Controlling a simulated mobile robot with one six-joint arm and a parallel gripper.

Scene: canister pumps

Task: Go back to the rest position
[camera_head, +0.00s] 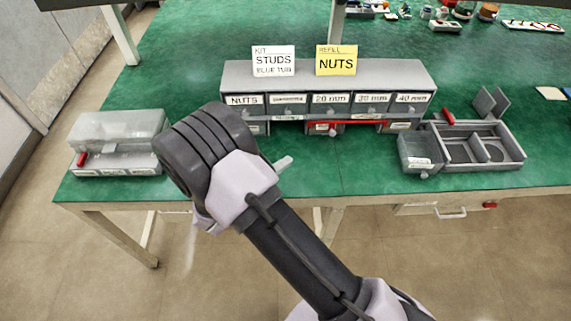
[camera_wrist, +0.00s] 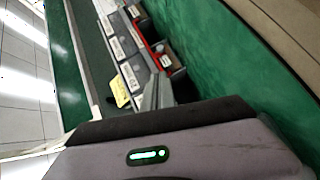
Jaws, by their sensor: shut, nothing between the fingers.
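My arm reaches up from the bottom of the head view and bends over the front edge of the green bench (camera_head: 340,180). My gripper (camera_head: 284,163) is mostly hidden behind my wrist; only a pale grey tip shows, in front of the drawer cabinet (camera_head: 330,75). In the wrist view my gripper's grey fingers (camera_wrist: 157,92) are together with nothing between them. The cabinet has labelled drawers, and one lower drawer with a red frame (camera_head: 325,128) shows at its middle. It also shows in the wrist view (camera_wrist: 160,60).
A white STUDS card (camera_head: 273,61) and a yellow NUTS card (camera_head: 336,60) stand on the cabinet. A clear-lidded box (camera_head: 117,135) is at the left. A grey compartment tray (camera_head: 510,163) with a small bin (camera_head: 420,150) is at the right. Bench room between cabinet and tray is narrow.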

